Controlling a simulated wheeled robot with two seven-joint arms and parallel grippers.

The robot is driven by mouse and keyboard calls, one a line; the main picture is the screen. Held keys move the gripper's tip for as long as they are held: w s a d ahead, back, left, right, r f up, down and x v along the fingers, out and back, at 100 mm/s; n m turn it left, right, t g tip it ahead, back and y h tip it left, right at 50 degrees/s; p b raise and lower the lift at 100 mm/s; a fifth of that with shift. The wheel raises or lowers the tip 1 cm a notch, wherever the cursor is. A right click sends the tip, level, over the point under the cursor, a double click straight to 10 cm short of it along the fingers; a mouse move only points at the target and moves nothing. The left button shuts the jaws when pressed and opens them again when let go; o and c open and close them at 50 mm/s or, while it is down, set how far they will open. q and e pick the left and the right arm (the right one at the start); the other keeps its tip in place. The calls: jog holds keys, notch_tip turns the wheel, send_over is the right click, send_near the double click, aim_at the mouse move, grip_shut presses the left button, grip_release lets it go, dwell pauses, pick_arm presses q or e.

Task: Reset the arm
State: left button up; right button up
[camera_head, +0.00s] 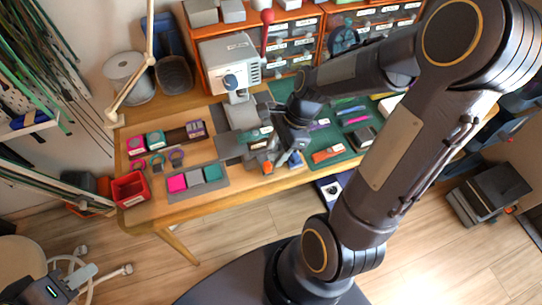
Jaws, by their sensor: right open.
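My right arm reaches in from the right, and its gripper (281,163) is open, pointing down over the front edge of the wooden table, in front of a grey machine (229,65). Small orange and blue items show at its fingertips; I cannot tell whether it touches them. A dark unit with a green light, seemingly my left gripper (66,281), is at the bottom left corner, away from the table; its jaws are unclear. No braided cord is clearly seen.
The wooden table (220,203) holds a red bin (130,187), coloured blocks on a grey mat (225,191), rings (158,160) and a green mat (346,155) with tools. Orange drawer cabinets (292,27) stand behind.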

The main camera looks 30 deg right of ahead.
jog(key=shift+d+r, duration=0.25)
jog(key=shift+r, duration=0.45)
jog(key=s+a+r+n+t, duration=0.4)
jog(key=s+r+n, duration=0.6)
jog(key=n, duration=0.8)
jog(key=shift+a+r+n+t+h, duration=0.15)
jog(key=shift+a+n+t+h, duration=0.2)
jog(key=shift+a, duration=0.45)
